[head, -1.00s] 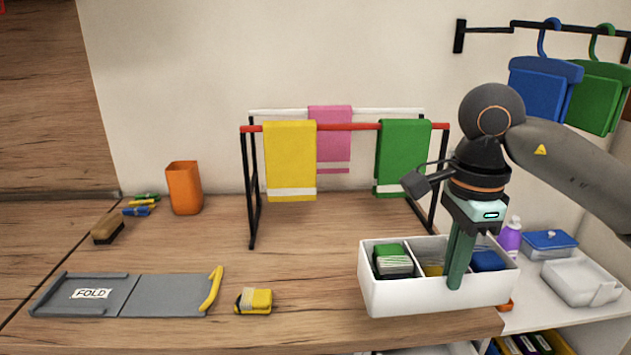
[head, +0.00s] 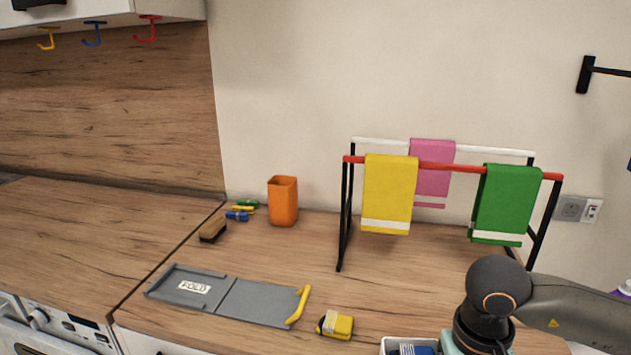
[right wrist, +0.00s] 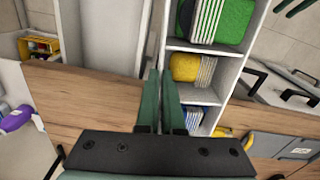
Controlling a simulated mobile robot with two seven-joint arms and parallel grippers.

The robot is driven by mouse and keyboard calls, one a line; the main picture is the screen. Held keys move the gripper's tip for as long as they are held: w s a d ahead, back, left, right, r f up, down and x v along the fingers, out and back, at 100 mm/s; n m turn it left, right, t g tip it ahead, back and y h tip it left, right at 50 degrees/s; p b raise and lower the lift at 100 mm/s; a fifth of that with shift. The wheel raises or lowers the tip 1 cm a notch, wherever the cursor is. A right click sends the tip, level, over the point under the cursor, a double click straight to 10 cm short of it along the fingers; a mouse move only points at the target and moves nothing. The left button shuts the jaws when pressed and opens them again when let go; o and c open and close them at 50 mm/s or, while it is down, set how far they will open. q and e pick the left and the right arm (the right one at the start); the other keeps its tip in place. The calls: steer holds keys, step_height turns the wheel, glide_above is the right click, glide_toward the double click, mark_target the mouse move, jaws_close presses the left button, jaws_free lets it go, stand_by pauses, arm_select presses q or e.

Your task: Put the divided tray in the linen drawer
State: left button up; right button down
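The white divided tray (head: 386,341) shows only its corner at the bottom edge of the head view, with something blue and striped inside. In the right wrist view the tray (right wrist: 237,73) shows compartments holding green, yellow and blue folded cloths. My right gripper (right wrist: 161,82) has its green fingers closed about the tray's near long wall. In the head view my right arm comes in from the lower right and its fingers are out of frame. My left gripper is not in view. I cannot pick out the linen drawer for certain.
A drying rack (head: 345,215) with towels stands behind. Black handles (right wrist: 285,92) on white fronts and a purple bottle (right wrist: 17,119) show in the wrist view.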

steer(key=shift+s+a+f+n, duration=0.15)
steer(key=shift+a+f+n, duration=0.2)
steer(key=shift+n, duration=0.25)
steer(key=shift+r, duration=0.1)
steer(key=shift+a, duration=0.1)
